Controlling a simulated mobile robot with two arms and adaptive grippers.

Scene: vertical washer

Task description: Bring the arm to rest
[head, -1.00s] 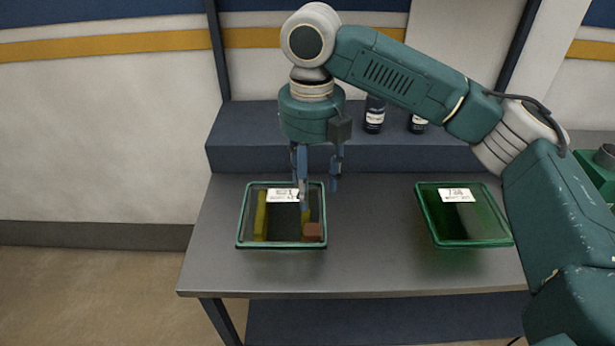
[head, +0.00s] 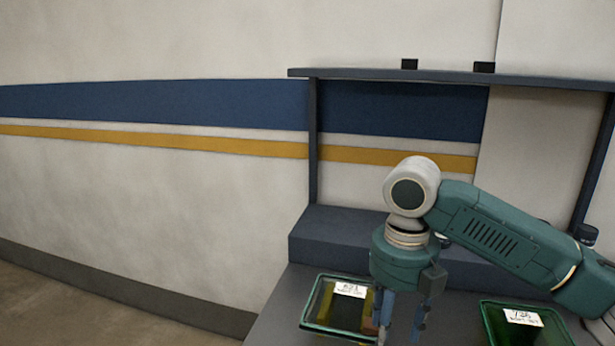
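My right arm comes in from the right, and its gripper (head: 403,322) points down near the bottom edge of the head view. Its two blue fingers stand apart with nothing seen between them. The gripper is at the right side of a green-rimmed tray (head: 313,302) and covers part of it. I cannot tell how high above the tray the fingertips are. My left gripper is not in view.
A second green tray (head: 487,318) with a white label stands further right. Both trays are on a grey table (head: 275,318), with a raised dark ledge (head: 325,240) behind. A dark frame post (head: 313,150) rises behind it. Wall fills the left.

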